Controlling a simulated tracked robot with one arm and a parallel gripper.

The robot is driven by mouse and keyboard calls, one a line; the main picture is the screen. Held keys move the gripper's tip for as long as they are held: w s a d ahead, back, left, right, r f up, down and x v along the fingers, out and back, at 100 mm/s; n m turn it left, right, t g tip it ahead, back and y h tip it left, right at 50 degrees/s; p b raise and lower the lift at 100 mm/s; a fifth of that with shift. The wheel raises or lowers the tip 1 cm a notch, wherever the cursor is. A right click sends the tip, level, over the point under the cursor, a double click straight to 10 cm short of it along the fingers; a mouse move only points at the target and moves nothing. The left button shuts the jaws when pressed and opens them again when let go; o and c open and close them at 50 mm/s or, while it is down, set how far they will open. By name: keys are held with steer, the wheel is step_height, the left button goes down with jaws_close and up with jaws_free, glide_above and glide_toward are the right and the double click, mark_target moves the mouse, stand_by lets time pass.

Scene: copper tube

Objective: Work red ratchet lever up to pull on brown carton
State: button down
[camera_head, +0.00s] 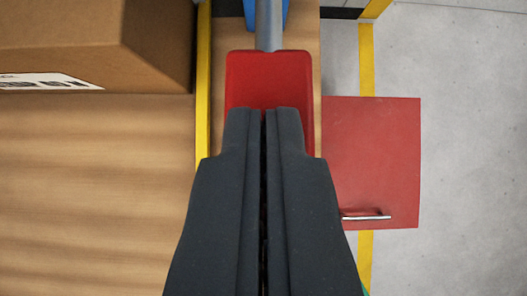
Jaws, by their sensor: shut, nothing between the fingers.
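The red ratchet lever (268,78) shows at the top centre as a flat red paddle on a grey metal shaft (269,24). My gripper (264,112) is shut and empty. Its dark fingertips overlap the lower part of the red paddle in the picture. I cannot tell whether they touch it. The fingers hide the paddle's lower end. The brown carton (160,45) stands at the top left with a white label on its near face. What links the lever to the carton is not visible.
A wooden surface (95,190) fills the left, with a yellow strip (203,120) along its right side. A blue part (248,13) sits behind the shaft. A red panel with a metal handle (375,160) lies to the right. Grey floor (470,150) with yellow tape is clear at far right.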

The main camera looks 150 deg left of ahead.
steer(key=shift+s+a+f+t+h+b, duration=0.1)
steer(key=shift+s+f+t+h+b, duration=0.15)
steer(key=shift+f+t+b, duration=0.5)
steer(key=shift+s+a+f+t+h+b, duration=0.15)
steer(key=shift+f+t+h+b, duration=0.15)
steer(key=shift+f+b, duration=0.8)
steer(key=shift+s+t+b, duration=0.1)
steer(key=shift+t+b, duration=0.15)
steer(key=shift+b, duration=0.55)
steer(key=shift+s+f+h, duration=0.1)
steer(key=shift+h, duration=0.15)
steer(key=v, duration=1)
steer(key=shift+w+r, duration=0.25)
steer(key=shift+r, duration=0.2)
